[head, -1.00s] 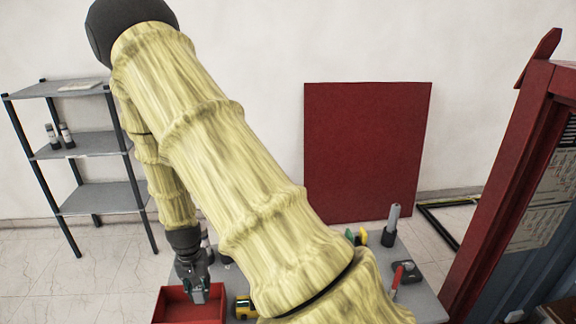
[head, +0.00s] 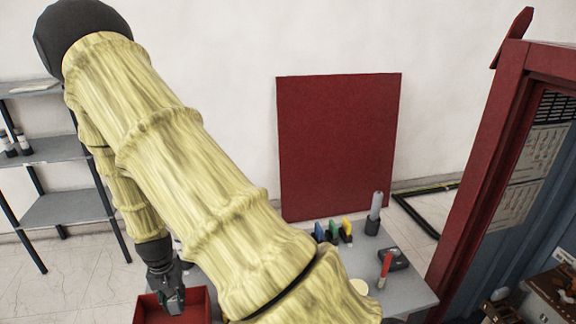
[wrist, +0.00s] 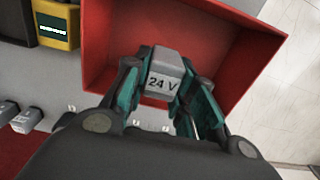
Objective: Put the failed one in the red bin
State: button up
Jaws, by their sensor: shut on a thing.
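My gripper (head: 172,300) is over the red bin (head: 203,303) at the bottom left of the head view. In the wrist view, its teal-padded fingers (wrist: 162,92) are shut on a grey block marked "24 V" (wrist: 163,68). The block is above the open red bin (wrist: 110,62), whose visible floor is bare. How far the block is above the floor is hard to tell. In the head view the held block is mostly hidden by my gripper.
The grey table (head: 400,290) holds blue, green and yellow tools, a grey cylinder (head: 375,212) and a red-handled tool (head: 384,268). A yellow device (wrist: 58,24) and small grey pieces (wrist: 27,118) lie beside the bin. A red-framed cabinet (head: 480,170) stands at right.

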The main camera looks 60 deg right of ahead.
jog(key=shift+s, duration=0.4)
jog(key=shift+w+f, duration=0.1)
jog(key=shift+w, duration=0.05)
jog(key=o, duration=0.8)
jog(key=shift+w, duration=0.1)
jog(key=o, duration=0.3)
jog(key=shift+r, duration=0.25)
notch_tip(320, 180, up, 12)
jog(key=shift+f, duration=0.2)
